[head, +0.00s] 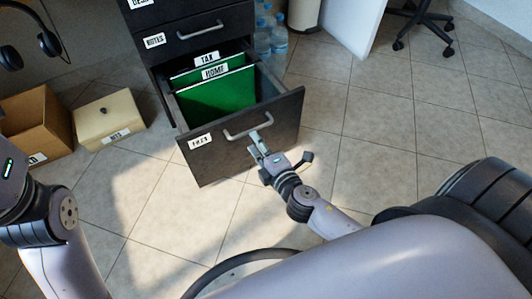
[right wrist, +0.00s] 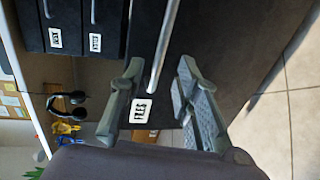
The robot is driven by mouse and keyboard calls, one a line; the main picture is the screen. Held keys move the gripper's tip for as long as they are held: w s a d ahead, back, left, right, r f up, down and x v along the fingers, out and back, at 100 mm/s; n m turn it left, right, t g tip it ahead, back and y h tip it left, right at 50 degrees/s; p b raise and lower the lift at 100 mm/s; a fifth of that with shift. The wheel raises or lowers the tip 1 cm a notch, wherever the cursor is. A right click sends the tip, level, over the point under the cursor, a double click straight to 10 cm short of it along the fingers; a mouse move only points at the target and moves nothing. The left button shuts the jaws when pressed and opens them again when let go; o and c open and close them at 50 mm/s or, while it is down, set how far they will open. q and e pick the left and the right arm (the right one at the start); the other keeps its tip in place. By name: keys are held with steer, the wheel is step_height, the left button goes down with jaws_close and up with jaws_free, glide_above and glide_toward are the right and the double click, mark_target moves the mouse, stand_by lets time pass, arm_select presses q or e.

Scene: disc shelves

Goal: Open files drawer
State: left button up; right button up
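The files drawer (head: 240,140) is the bottom drawer of a dark cabinet. It is pulled well out and holds green hanging folders (head: 215,95) tagged TAX and HOME. Its front has a white label (head: 200,141) and a grey bar handle (head: 248,125). My right gripper (head: 258,145) is at the drawer front, just below the handle's right part. In the right wrist view its fingers (right wrist: 158,75) are apart, with the handle (right wrist: 164,45) showing between them; contact is not clear. My left arm shows at the left, its gripper out of frame.
The notes drawer (head: 195,32) above is closed. A cardboard box (head: 35,118) and a beige lidded box (head: 108,122) stand on the floor at the left. Water bottles (head: 279,40) stand behind the drawer. The tiled floor right of the drawer is clear.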

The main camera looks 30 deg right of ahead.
steer(key=v, duration=0.5)
steer(key=shift+s+r, duration=0.1)
steer(key=shift+s, duration=0.25)
